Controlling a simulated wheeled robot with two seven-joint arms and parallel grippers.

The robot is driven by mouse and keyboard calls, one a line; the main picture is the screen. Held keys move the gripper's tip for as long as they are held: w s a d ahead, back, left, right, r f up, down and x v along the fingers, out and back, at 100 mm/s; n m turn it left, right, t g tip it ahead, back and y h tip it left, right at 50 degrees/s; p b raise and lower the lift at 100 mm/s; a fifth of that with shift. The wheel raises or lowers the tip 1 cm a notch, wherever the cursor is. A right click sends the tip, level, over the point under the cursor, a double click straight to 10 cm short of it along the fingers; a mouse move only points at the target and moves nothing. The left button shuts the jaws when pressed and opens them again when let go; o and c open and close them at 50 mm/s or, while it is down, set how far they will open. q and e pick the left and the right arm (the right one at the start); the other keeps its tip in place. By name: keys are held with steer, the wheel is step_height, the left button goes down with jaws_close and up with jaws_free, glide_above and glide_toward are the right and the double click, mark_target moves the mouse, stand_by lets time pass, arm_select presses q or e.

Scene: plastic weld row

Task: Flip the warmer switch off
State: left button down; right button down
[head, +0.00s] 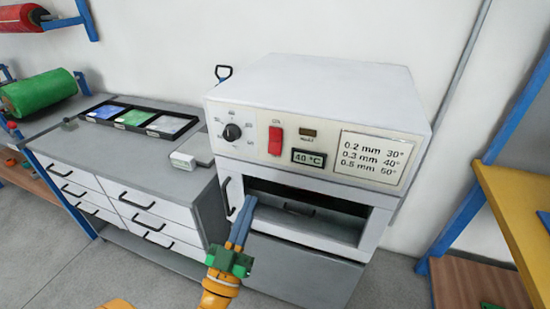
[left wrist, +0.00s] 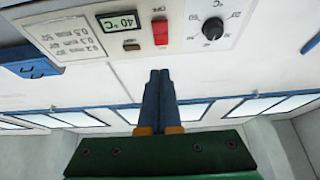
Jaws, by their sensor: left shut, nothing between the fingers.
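The warmer (head: 325,90) is a white box with a control panel. Its red rocker switch (head: 275,141) is on the panel between the black dial (head: 232,132) and the display (head: 308,157), which reads 40 °C. The switch also shows in the left wrist view (left wrist: 160,32). I cannot tell its position. My left gripper (head: 250,199) is shut and empty, its blue fingers together, in front of the warmer and below the switch in the head view. In the left wrist view its fingertips (left wrist: 160,73) point towards the switch, apart from it in the picture. My right gripper is not in view.
The warmer's chamber (head: 310,208) is open below the panel. A grey bench (head: 130,165) with drawers and a black tray (head: 137,118) stands on the left. A yellow-topped table (head: 505,205) with blue posts stands on the right. The space in front of the panel looks clear.

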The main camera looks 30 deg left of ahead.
arm_select(q)
steer(key=p, duration=0.4)
glide_toward(276, 145)
step_height(276, 145, up, 5)
steer(key=w, duration=0.1)
steer(key=w+f, duration=0.1)
steer(key=w+a+b, duration=0.1)
steer(key=shift+w+f, duration=0.35)
steer(key=shift+f, duration=0.05)
steer(key=shift+w+a+f, duration=0.15)
steer(key=shift+w+f, duration=0.05)
steer(key=shift+w, duration=0.45)
